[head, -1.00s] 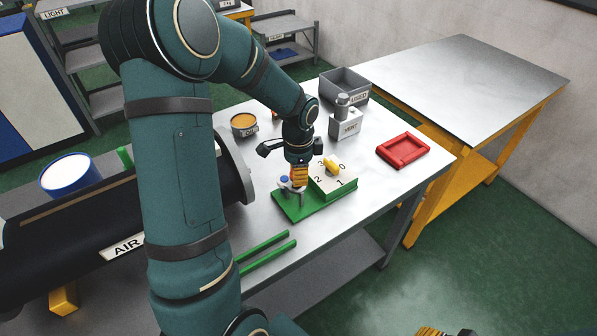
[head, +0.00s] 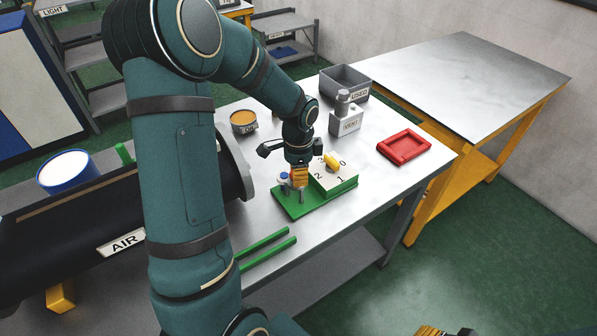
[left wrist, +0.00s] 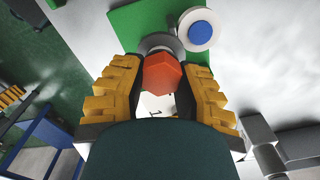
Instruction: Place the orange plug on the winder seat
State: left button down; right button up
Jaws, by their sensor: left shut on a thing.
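The orange plug (left wrist: 162,74) is between the ribbed yellow fingers of my left gripper (left wrist: 160,90), which is shut on it. In the head view my left gripper (head: 299,176) points down over the green base plate (head: 289,205), and its fingers mostly hide the plug. In the left wrist view a grey round part (left wrist: 158,43), perhaps the seat, shows just beyond the plug. I cannot tell whether they touch. A white disc with a blue centre (left wrist: 199,30) is beside it. My right gripper (head: 430,331) is only partly in view at the bottom edge.
A numbered block with a yellow knob (head: 332,161) stands on the green plate, close right of my left gripper. A grey vent unit (head: 345,119), a grey bin (head: 352,80), an orange-topped can (head: 243,122) and a red tray (head: 404,147) are around. Green rods (head: 265,250) lie in front.

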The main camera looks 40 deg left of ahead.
pick_arm(q)
jog(key=shift+f, duration=0.15)
jog(key=c, duration=0.7)
grip_release()
notch_tip(320, 180, up, 12)
dwell(0.6)
